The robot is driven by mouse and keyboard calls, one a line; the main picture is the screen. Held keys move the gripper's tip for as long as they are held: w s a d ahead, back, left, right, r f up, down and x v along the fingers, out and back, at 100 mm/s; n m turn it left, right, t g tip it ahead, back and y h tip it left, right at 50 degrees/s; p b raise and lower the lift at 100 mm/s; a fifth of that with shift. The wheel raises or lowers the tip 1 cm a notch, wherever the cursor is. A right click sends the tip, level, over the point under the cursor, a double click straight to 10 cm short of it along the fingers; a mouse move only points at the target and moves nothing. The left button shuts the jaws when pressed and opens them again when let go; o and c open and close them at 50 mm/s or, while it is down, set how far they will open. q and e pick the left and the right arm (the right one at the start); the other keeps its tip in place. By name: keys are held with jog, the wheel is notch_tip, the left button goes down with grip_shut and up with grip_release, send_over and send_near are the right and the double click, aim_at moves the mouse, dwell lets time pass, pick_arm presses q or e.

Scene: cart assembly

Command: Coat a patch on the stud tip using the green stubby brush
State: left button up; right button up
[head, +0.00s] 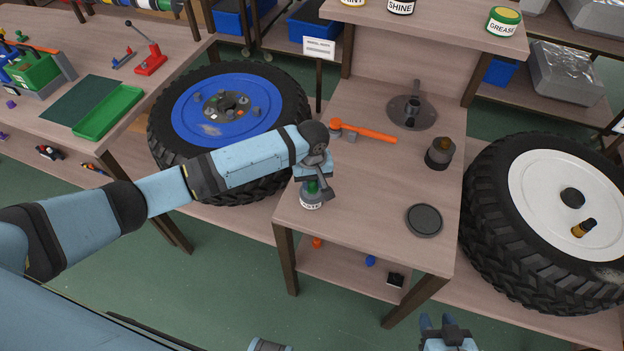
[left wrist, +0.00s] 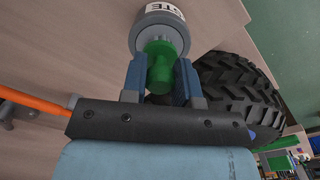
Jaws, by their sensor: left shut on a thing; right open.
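My left gripper (head: 313,178) is shut on the green stubby brush (head: 312,187) at the front left of the small table. The brush is down at the mouth of a grey jar (head: 311,200) whose label ends in "STE". In the left wrist view the green brush (left wrist: 159,66) sits between both fingers, with its lower end inside the jar (left wrist: 160,30); its bristles are hidden. A grey round plate with an upright stud (head: 413,105) stands at the back of the table. I cannot tell whether its tip carries a coating. My right gripper (head: 447,330) is open and empty at the bottom edge.
An orange-handled hammer (head: 365,132), a dark pot with a brown top (head: 439,153) and a dark round disc (head: 424,220) lie on the table. A blue-rimmed tyre (head: 228,112) is left, a white-rimmed tyre (head: 545,180) right. The table's middle is clear.

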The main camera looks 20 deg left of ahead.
pick_arm(q)
jog(key=shift+f, duration=0.1)
notch_tip(320, 180, up, 3)
jog(key=p, duration=0.4)
jog(key=shift+r+p, duration=0.7)
notch_tip(320, 180, up, 3)
jog(key=p, duration=0.3)
jog(key=shift+f+p, duration=0.1)
jog(key=shift+p, duration=0.2)
